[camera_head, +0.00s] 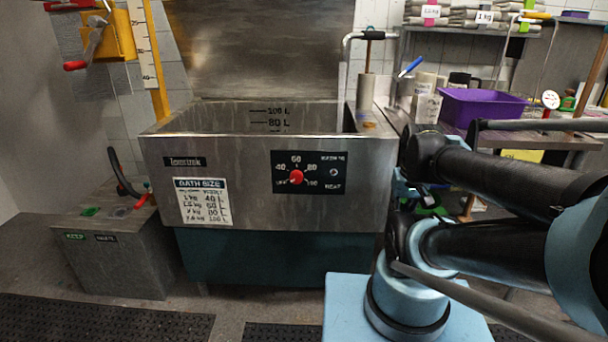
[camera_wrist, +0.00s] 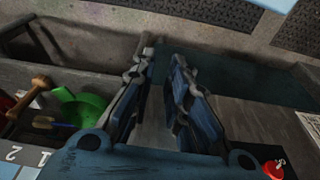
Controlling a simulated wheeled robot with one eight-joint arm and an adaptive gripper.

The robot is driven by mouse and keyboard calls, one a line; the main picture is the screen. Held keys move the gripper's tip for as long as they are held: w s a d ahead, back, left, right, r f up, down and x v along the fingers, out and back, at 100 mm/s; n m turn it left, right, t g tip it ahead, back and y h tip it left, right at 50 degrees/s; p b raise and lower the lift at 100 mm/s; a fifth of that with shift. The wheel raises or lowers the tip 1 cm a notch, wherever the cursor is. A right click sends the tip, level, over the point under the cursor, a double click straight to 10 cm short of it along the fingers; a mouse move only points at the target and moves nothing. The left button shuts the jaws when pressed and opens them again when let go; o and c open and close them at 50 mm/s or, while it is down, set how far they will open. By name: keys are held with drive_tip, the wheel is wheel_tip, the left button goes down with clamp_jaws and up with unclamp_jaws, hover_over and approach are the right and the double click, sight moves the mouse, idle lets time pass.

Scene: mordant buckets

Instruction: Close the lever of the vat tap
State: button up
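A red lever (camera_head: 143,199) shows at the lower left of the vat (camera_head: 250,208), beside a black curved hose above a grey box. A chrome spout (camera_head: 346,60) also rises at the vat's right rear. I cannot tell for sure which of these is the vat tap, nor whether the red lever is open or closed. Neither is clear in the wrist view. My gripper (camera_wrist: 160,75) is open and empty there, its two fingers apart, near the right end of the vat front. In the head view my arm links mostly hide it, far right of the red lever.
The red heat knob (camera_head: 297,177) is on the vat front. A grey box (camera_head: 115,245) stands left of the vat. A purple tub (camera_head: 482,105) sits on the right bench. A green object (camera_wrist: 80,107) lies in a tray by my gripper.

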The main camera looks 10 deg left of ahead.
drive_tip(key=shift+w+d+r, duration=0.1)
drive_tip(key=shift+d+r, duration=0.1)
drive_tip(key=shift+r, duration=0.95)
clamp_jaws()
wheel_tip(320, 180, up, 41)
drive_tip(key=n+t+h, duration=0.3)
drive_tip(key=t+h, duration=0.3)
drive_tip(key=h, duration=0.1)
hover_over(411, 67)
drive_tip(key=s+a, duration=0.4)
drive_tip(key=a, duration=0.4)
drive_tip(key=x, duration=1)
drive_tip(key=shift+s+d+f, duration=0.15)
drive_tip(key=shift+s+d, duration=0.15)
drive_tip(key=shift+s, duration=0.05)
drive_tip(key=shift+a, duration=0.15)
